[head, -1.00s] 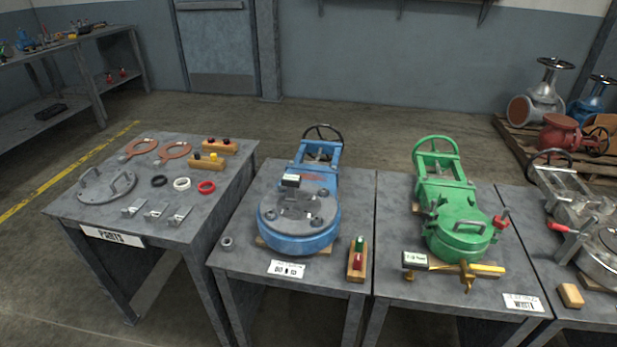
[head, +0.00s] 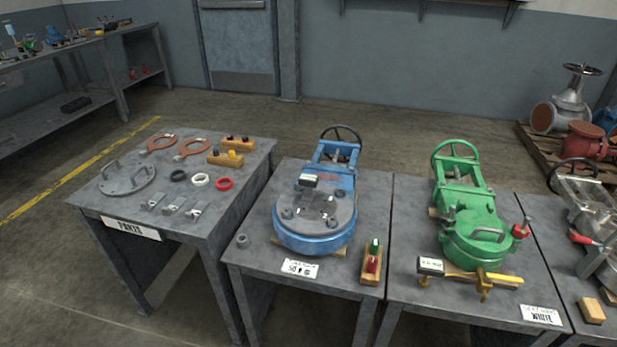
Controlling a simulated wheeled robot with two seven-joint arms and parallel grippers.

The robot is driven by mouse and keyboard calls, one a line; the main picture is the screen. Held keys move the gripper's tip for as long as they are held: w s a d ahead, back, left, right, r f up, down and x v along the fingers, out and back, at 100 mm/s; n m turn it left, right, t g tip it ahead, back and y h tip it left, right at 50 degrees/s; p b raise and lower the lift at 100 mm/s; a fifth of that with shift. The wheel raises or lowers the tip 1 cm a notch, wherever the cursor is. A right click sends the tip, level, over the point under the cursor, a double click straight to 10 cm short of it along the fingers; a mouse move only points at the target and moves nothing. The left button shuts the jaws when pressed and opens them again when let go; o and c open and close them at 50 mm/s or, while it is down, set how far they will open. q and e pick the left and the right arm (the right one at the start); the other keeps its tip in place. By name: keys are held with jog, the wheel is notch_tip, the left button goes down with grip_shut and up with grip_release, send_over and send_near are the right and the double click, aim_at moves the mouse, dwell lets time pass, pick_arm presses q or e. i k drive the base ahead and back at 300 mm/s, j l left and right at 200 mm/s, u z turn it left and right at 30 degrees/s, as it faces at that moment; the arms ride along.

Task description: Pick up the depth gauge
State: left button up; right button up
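A long yellow-and-brass tool (head: 470,275) with a dark block and pale display (head: 430,266) at its left end lies across the front of the green valve on the right-middle table. It looks like the depth gauge, but its markings are too small to read. Short brass legs show under the bar. The green valve (head: 478,240) stands just behind it, with a handled lid and a red-topped part at its right. Neither of my grippers is in view.
A blue valve (head: 314,238) stands on the middle table, with a red-and-green block (head: 371,262) at its right. The parts table (head: 130,205) holds rings, a handled disc and clips. A wooden block (head: 591,311) lies at right. Gaps separate some tables.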

aim_at(310, 183)
jog(key=i+j+z, duration=0.25)
jog(key=j, duration=0.45)
jog(key=i+j+z, duration=0.25)
jog(key=j, duration=0.45)
jog(key=j+z, duration=0.25)
jog(key=j, duration=0.5)
jog(key=i+j+z, duration=0.2)
jog(key=j, duration=0.6)
jog(key=k+l, duration=0.05)
